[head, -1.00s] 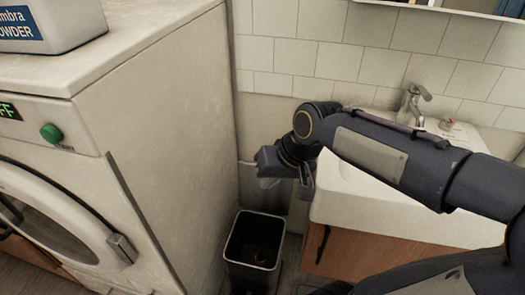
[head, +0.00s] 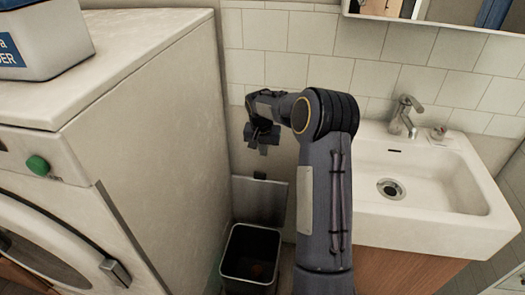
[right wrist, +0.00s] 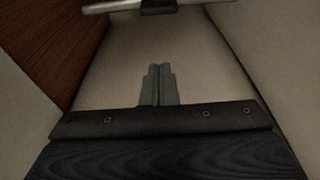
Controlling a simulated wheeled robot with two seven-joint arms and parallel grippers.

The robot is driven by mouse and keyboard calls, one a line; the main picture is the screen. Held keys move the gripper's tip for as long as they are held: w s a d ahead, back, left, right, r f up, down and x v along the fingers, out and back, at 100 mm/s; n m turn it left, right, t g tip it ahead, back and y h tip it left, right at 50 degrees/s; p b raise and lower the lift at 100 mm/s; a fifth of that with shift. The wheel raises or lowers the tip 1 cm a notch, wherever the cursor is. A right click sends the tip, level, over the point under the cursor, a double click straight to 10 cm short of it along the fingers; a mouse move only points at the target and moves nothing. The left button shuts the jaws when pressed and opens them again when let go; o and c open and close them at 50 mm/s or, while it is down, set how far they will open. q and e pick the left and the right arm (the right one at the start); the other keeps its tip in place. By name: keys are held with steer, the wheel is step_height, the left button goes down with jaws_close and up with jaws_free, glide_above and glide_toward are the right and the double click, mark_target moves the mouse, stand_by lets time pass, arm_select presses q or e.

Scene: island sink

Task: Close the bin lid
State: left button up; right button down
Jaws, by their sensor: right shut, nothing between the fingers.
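The bin (head: 232,262) is a dark square container on the floor between the washing machine and the sink cabinet. Its top is open and a small orange-brown patch shows inside. The grey lid (head: 258,200) stands raised behind the opening, close to the wall. My right gripper (head: 262,148) is above the lid in the head view, fingers pointing down, apart from it in the picture. In the right wrist view its fingers (right wrist: 158,85) are together with nothing between them. My left gripper is not in view.
The washing machine (head: 150,120) walls off the left side. The white sink (head: 430,215) over a wooden cabinet (head: 405,268) stands to the right, partly behind my right arm. The tiled wall (head: 300,65) is close behind. A pale bar (right wrist: 105,6) crosses the top of the right wrist view.

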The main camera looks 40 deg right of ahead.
step_height(320, 180, down, 6)
steer(key=s+a+b, duration=0.1)
steer(key=a, duration=0.1)
steer(key=shift+s, duration=0.35)
steer(key=shift+a, duration=0.1)
